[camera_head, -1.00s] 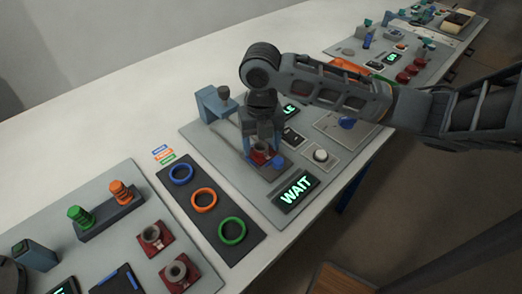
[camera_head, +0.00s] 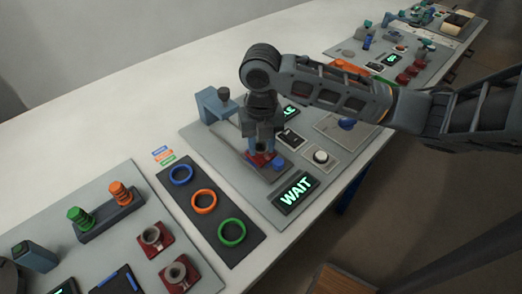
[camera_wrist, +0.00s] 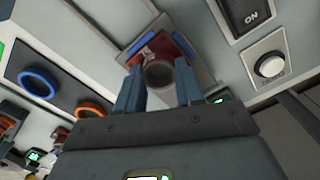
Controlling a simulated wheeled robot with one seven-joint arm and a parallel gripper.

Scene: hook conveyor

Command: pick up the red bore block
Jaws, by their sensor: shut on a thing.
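The red bore block (camera_head: 260,160) sits in a grey and blue fixture on the middle station panel, behind the WAIT display. It has a grey round collar on top. My gripper (camera_head: 263,149) comes down over it from above and is shut on its collar. In the wrist view, the red block (camera_wrist: 179,46) shows beyond the grey collar, with one blue-grey finger of my gripper (camera_wrist: 158,78) on each side. The fingers hide part of the block in the head view, and I cannot tell whether it is clear of its seat.
A blue post bracket (camera_head: 213,103) stands close behind my gripper to the left. A white button (camera_head: 320,156) and the WAIT display (camera_head: 296,191) lie to the right and front. Two similar red blocks (camera_head: 152,240) stand on the left panel, past a dark tray of coloured rings (camera_head: 204,202).

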